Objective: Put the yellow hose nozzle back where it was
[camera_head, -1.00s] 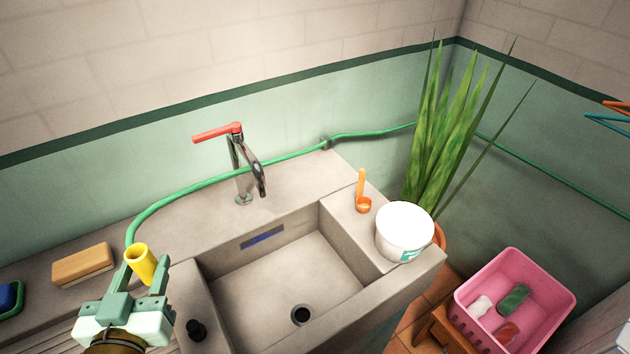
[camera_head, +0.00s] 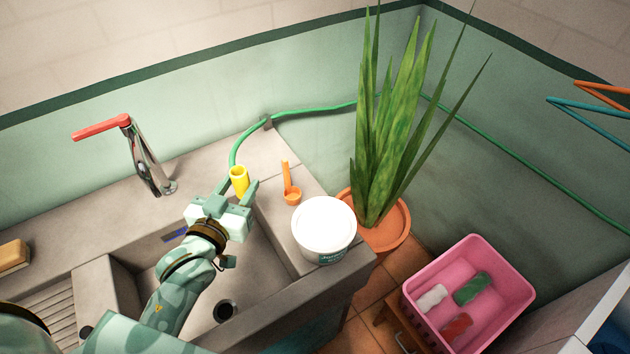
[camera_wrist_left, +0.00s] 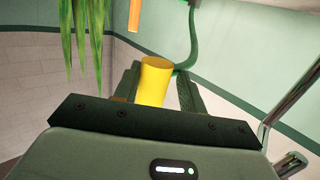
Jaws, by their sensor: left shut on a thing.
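The yellow hose nozzle (camera_head: 239,179) is between the fingers of my left gripper (camera_head: 236,189), which is shut on it. It is held above the back right part of the sink, left of the orange scoop. The green hose (camera_head: 236,150) runs from the nozzle to a dark bracket (camera_head: 267,123) at the wall and on along the wall. In the left wrist view the nozzle (camera_wrist_left: 155,82) sits between the two fingers, with the green hose (camera_wrist_left: 193,40) behind it. My right gripper is not in view.
A potted plant (camera_head: 385,140) stands behind the tub. The tap (camera_head: 145,160) is at left. A pink crate (camera_head: 500,270) is at lower right.

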